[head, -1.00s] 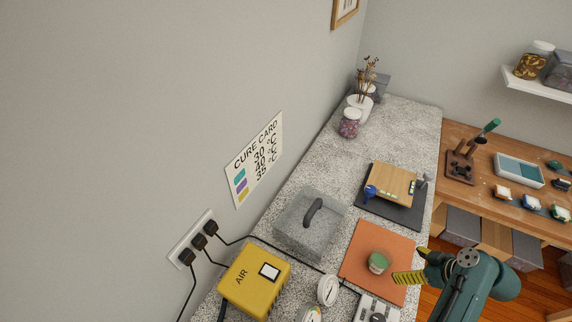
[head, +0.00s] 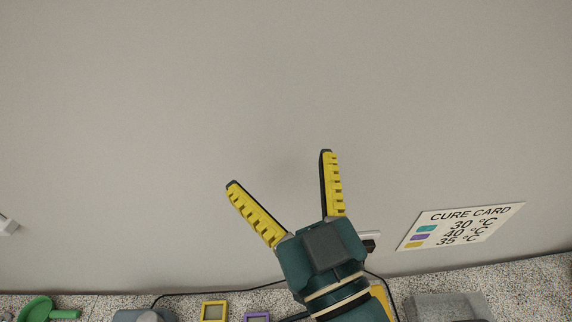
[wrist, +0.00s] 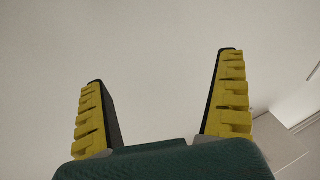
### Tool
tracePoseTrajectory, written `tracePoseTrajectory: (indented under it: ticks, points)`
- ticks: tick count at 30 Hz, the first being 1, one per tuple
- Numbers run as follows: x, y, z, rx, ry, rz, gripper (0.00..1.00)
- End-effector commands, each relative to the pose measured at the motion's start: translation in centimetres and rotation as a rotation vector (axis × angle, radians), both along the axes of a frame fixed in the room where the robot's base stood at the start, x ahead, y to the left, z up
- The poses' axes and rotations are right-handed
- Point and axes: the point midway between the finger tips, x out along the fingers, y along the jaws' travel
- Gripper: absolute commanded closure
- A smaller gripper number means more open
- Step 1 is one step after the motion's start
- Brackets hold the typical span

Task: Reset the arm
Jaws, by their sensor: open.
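My gripper (head: 282,168) is raised in front of the grey wall in the head view, its two yellow-ribbed fingers pointing up and spread wide. Nothing is between the fingers. In the wrist view the same open fingers (wrist: 160,68) stand apart against a plain pale surface. My dark teal wrist hides part of the counter and part of a yellow box (head: 382,298) behind it.
The speckled counter (head: 548,275) runs along the bottom of the head view. On it are a green round item with a handle (head: 36,309), a yellow frame (head: 214,311), a purple frame (head: 257,316) and a clear box (head: 450,306). The space around the fingers is clear.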

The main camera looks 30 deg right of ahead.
Motion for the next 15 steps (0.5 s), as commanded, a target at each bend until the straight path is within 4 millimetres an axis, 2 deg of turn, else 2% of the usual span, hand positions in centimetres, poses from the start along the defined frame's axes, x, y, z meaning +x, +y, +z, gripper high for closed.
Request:
tracePoseTrajectory:
  ticks: [1, 3, 5, 7, 15]
  points:
    - [0.2, 3.6, 1.9, 0.019, -0.063, 0.075, 0.0]
    - [-0.1, 6.6, 3.7, 0.047, -0.126, 0.142, 0.0]
    - [-0.3, 8.1, 4.6, 0.063, -0.157, 0.175, 0.0]
    - [-0.5, 8.7, 5.0, 0.072, -0.172, 0.19, 0.0]
    - [-0.4, 8.7, 4.9, 0.072, -0.17, 0.189, 0.0]
